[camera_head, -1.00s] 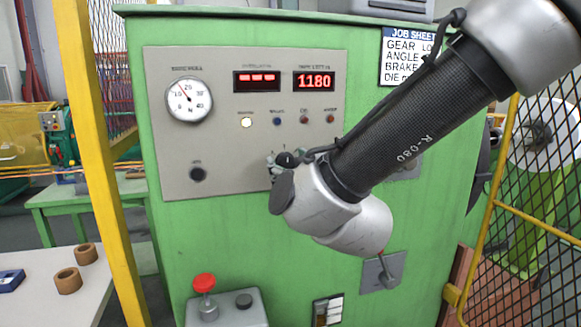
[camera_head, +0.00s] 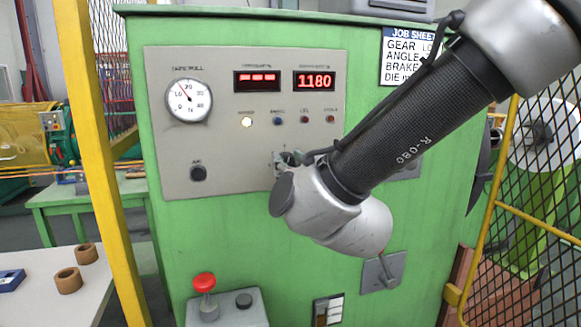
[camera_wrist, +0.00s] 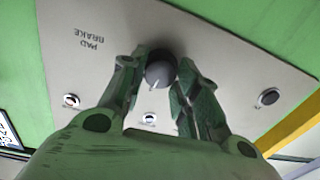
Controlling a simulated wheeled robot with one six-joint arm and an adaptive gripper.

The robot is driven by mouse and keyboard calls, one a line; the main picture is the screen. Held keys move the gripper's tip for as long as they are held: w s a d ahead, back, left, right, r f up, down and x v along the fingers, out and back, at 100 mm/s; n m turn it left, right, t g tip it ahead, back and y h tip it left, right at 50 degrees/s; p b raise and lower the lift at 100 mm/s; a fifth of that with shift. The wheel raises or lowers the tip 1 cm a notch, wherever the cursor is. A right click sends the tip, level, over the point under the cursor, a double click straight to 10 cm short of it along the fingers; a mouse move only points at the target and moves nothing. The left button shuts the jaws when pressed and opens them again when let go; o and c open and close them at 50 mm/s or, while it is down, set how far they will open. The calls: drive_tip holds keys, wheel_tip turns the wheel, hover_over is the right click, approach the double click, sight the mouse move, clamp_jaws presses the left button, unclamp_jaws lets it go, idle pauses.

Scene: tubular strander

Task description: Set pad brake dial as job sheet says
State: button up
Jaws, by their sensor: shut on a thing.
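The pad brake dial (camera_wrist: 160,74) is a dark round knob with a white pointer line. In the wrist view it sits on the grey panel beside the upside-down PAD BRAKE lettering (camera_wrist: 89,44). My gripper (camera_wrist: 163,62) has one green finger on each side of the dial and is shut on it. In the head view my gripper (camera_head: 288,158) is at the panel's lower right, and my wrist and arm hide most of it and the dial's scale. The job sheet (camera_head: 396,62) is at the upper right; my arm covers the right ends of its lines.
The grey panel (camera_head: 225,150) carries a round gauge (camera_head: 189,100), a red 1180 display (camera_head: 314,81), a lit white lamp (camera_head: 247,122) and another black knob (camera_head: 198,173). A red mushroom button (camera_head: 204,281) stands below. A yellow post (camera_head: 95,160) and mesh guard (camera_head: 545,200) flank the cabinet.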

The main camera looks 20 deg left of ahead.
drive_tip(key=shift+m, duration=4.2)
drive_tip(key=o, duration=1)
drive_tip(key=shift+o, duration=0.2)
drive_tip(key=v, duration=1.2)
drive_tip(key=shift+f, duration=0.3)
